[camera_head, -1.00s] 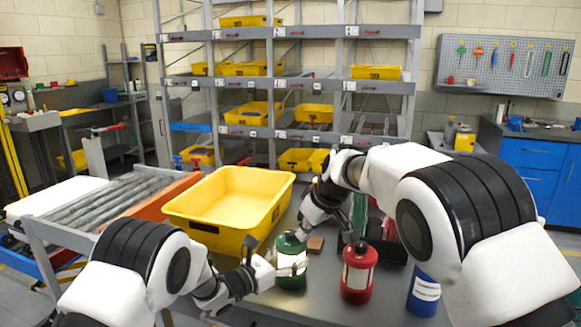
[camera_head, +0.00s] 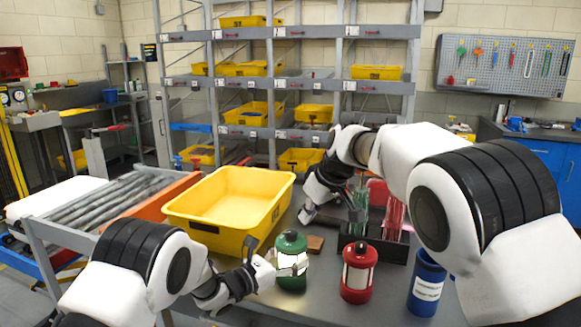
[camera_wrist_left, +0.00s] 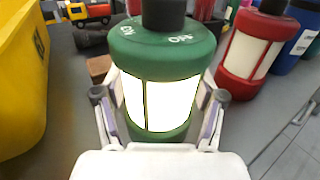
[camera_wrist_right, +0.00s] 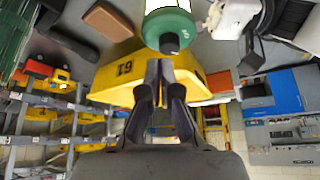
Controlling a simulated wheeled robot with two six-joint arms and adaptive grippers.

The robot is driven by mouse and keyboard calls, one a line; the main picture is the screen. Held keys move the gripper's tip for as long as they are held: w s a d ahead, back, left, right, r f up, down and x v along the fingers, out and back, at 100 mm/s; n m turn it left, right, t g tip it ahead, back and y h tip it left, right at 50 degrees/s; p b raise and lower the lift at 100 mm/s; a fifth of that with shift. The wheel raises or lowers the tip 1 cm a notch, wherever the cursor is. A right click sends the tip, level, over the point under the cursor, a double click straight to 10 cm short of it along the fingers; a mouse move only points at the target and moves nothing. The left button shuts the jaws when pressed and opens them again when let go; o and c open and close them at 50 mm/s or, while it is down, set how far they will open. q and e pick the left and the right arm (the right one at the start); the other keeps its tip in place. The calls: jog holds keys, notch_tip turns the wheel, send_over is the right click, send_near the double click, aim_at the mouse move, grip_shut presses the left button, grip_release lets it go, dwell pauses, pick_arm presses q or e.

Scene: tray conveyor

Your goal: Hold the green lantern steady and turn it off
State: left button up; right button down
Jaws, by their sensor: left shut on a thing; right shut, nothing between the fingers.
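The green lantern (camera_head: 291,245) stands upright on the grey table. Its panel (camera_wrist_left: 162,104) is bright white in the left wrist view. A black knob (camera_wrist_left: 163,12) sits on its top, beside ON and OFF markings. My left gripper (camera_wrist_left: 160,100) is shut on the lantern's body, one finger on each side. My right gripper (camera_head: 308,214) is shut and empty, behind the lantern and apart from it in the head view. In the right wrist view, its closed fingertips (camera_wrist_right: 158,66) point toward the lantern's knob (camera_wrist_right: 169,43).
A red lantern (camera_head: 358,258) and a blue canister (camera_head: 427,283) stand to the right. A yellow bin (camera_head: 225,240) is at the left, near the lantern. A brown block (camera_head: 315,244) and a black divided box (camera_head: 392,249) lie behind. Bare table shows in front.

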aim_at(292, 243)
jog(key=shift+r, duration=0.55)
pick_arm(q)
jog(key=shift+w, duration=0.1)
jog(key=shift+a, duration=0.1)
pick_arm(e)
jog(key=f, duration=0.2)
jog(key=s+a+f, duration=0.1)
jog(key=f, duration=0.1)
jog(key=a+f, duration=0.1)
jog(key=f, duration=0.1)
jog(key=shift+s+a, duration=0.1)
jog(key=shift+s, duration=0.1)
jog(key=shift+w, duration=0.2)
